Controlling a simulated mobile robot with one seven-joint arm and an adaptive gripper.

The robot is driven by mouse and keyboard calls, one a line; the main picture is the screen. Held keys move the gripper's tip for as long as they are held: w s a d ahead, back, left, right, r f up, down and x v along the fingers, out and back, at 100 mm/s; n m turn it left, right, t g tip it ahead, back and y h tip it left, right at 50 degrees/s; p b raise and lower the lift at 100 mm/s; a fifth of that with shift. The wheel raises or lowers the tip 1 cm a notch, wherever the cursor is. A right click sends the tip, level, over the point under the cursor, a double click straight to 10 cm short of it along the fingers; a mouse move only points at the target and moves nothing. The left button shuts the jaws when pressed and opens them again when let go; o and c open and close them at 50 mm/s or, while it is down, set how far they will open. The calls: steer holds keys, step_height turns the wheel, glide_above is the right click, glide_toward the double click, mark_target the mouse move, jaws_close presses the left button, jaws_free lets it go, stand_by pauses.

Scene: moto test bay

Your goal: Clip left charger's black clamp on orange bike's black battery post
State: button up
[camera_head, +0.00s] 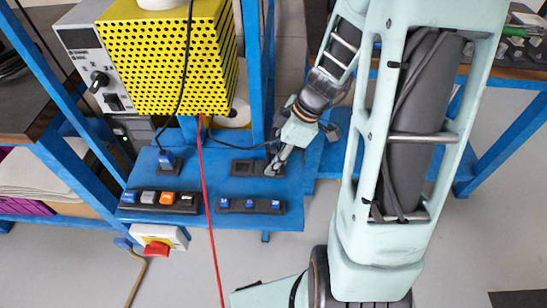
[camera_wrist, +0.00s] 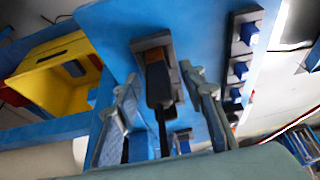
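A black clamp-like piece (camera_wrist: 159,84) stands in a dark square holder on the blue panel in the wrist view, with a dark strip running down from it. My gripper (camera_wrist: 158,82) is open, with one finger on each side of this piece. The fingers look apart from it, though contact is hard to judge. In the head view my gripper (camera_head: 273,168) is over the right end of a dark holder block (camera_head: 245,167), and the clamp there is mostly hidden. The yellow perforated charger (camera_head: 165,65) stands behind, left of my arm. No orange bike or battery post is seen.
The blue panel (camera_head: 225,186) carries a row of coloured switches (camera_head: 160,200), a row of blue ones (camera_head: 250,206) and a blue plug (camera_head: 166,160). A red cable (camera_head: 205,200) hangs down in front; a black cable crosses the charger. Open floor (camera_head: 200,275) lies in front.

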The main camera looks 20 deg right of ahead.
steer(key=shift+c, duration=0.6)
jaws_close()
steer(key=shift+r, duration=0.15)
